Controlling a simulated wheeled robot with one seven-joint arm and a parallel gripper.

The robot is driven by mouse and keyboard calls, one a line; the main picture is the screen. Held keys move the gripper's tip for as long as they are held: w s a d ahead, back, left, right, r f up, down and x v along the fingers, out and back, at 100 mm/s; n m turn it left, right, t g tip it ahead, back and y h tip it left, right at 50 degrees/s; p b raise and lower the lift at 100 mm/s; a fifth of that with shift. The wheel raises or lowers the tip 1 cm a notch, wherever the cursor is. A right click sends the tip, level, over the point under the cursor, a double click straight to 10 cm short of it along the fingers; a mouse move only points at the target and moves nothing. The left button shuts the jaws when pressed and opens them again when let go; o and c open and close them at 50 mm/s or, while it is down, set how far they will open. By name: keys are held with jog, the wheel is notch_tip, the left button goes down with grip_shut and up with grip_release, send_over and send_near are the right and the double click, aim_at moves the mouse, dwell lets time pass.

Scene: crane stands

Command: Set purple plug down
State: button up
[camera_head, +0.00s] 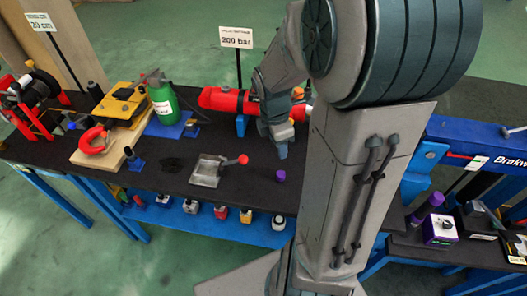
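A small purple plug (280,176) shows on the black tabletop (235,188), near its front edge and just left of my forearm. My gripper (282,152) points down just above and behind the plug in the picture. A narrow dark gap seems to show between the fingertips and the plug. The fingers are small and dark here, so I cannot tell whether they are open or shut. A second purple cylinder (437,198) stands on the right-hand bench by a purple-sided box (440,231).
A grey metal fixture with a red knob (207,171) lies left of the plug. Several small items sit on the blue lower shelf (255,228). My arm hides the table's right part.

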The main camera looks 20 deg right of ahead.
jog(key=s+a+r+m+t, duration=0.1)
jog(key=s+a+r+m, duration=0.3)
jog(key=m, duration=0.4)
jog(key=s+a+r+m+t+y, duration=0.1)
jog(key=s+a+r+m+t, duration=0.1)
jog(key=s+a+r+m, duration=0.3)
notch_tip(320, 180, up, 2)
jog(key=s+m, duration=0.1)
jog(key=m, duration=0.3)
jog(key=shift+s, duration=0.3)
jog(key=shift+r, duration=0.1)
